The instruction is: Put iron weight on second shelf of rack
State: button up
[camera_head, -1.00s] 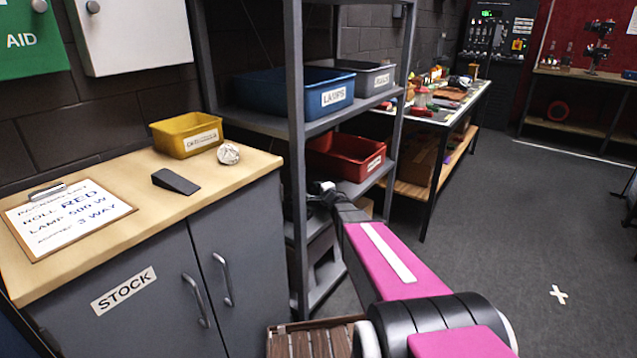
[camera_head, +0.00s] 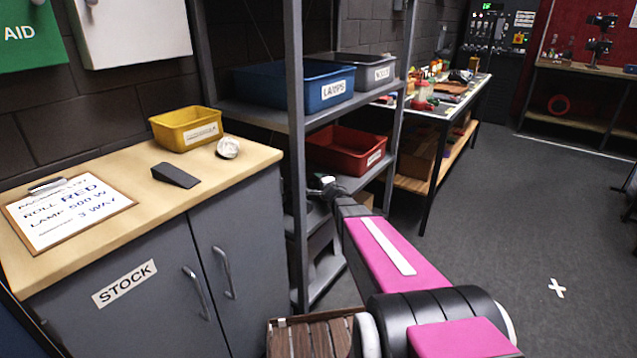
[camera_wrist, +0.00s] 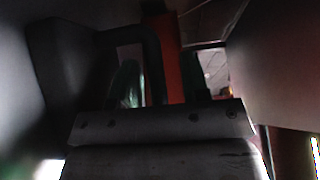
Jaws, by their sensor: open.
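The grey metal rack (camera_head: 297,190) stands at the centre of the head view. A blue bin and a grey bin are on its upper visible shelf, and a red bin is on the shelf below. My arm reaches into the rack below the red bin, so my gripper's fingers are hidden there. The wrist view shows my open gripper (camera_wrist: 152,95) close up and dark. A dark shape with an arched, handle-like edge is at its left. I cannot tell whether this is the iron weight, and I cannot pick the weight out in the head view.
A wooden-topped stock cabinet (camera_head: 235,170) stands left of the rack, with a yellow bin (camera_head: 187,130), black wedge (camera_head: 176,175) and clipboard (camera_head: 66,214). A cluttered table (camera_head: 462,97) is behind the rack. The floor at right is open.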

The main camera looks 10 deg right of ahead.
jog(key=v, duration=1.1)
jog(key=shift+r, duration=0.1)
jog(key=shift+s+d, duration=0.15)
jog(key=shift+s, duration=0.2)
jog(key=s+d+f+n+g+h, duration=0.3)
jog(key=s+f+n+g+h, duration=0.3)
jog(key=s+g+h, duration=0.3)
jog(key=s+a+n+g+y, duration=0.1)
jog(key=s+a+n+g, duration=0.2)
jog(key=s, duration=0.4)
jog(key=s+a+f+n+g+y, duration=0.1)
jog(key=s+a+n+g+y, duration=0.1)
jog(key=s+n+g, duration=0.3)
jog(key=s+a, duration=0.1)
jog(key=s, duration=0.2)
jog(key=shift+a, duration=0.35)
jog(key=shift+d, duration=0.1)
